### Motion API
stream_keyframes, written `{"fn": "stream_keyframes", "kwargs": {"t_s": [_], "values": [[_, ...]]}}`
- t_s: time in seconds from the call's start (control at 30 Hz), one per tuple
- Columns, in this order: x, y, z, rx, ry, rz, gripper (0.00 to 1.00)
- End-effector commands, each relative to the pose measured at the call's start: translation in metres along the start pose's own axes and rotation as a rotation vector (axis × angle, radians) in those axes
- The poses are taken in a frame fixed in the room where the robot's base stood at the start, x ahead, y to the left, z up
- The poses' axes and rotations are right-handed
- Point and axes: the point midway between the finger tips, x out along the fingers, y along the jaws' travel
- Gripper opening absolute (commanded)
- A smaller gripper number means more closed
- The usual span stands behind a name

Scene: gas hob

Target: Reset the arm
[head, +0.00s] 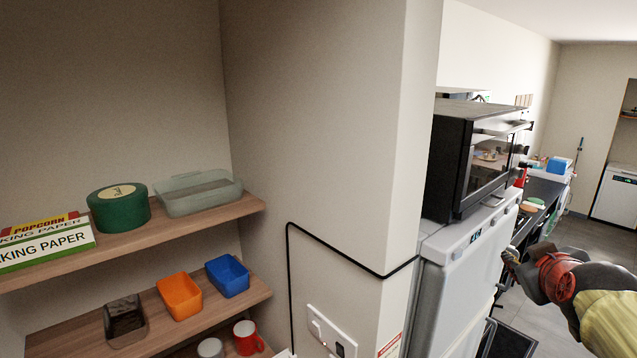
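An arm, seemingly mine, enters at the lower right, with a yellow-green link, dark grey joints and a red band. My gripper (511,259) seems to be the small dark end at its left tip, in front of the white appliance's right side. It is too small and turned too far to show whether its fingers are open or shut. I see nothing clearly held in it.
A black microwave (463,160) stands on a white appliance (455,270) left of the arm. A wall corner (395,130) is nearer. Wooden shelves (210,217) at left hold boxes, containers and mugs. Grey floor (590,235) shows behind the arm.

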Motion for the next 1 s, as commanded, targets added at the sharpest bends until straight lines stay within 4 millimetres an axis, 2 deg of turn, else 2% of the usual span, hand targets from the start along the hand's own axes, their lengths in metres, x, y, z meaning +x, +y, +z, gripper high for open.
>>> {"fn": "stream_keyframes", "kwargs": {"t_s": [0.03,0.3,0.4,0.6,0.8,0.9,1.0], "values": [[-0.001,-0.029,0.029,0.062,-0.05,-0.053,0.29],[-0.028,-0.164,0.165,0.337,-0.35,-0.249,0.29],[-0.043,-0.209,0.214,0.394,-0.452,-0.289,0.29],[-0.068,-0.279,0.299,0.425,-0.598,-0.34,0.29],[-0.077,-0.331,0.361,0.363,-0.63,-0.387,0.29],[-0.075,-0.351,0.379,0.333,-0.607,-0.409,0.29],[-0.073,-0.366,0.388,0.314,-0.581,-0.428,0.29]]}}
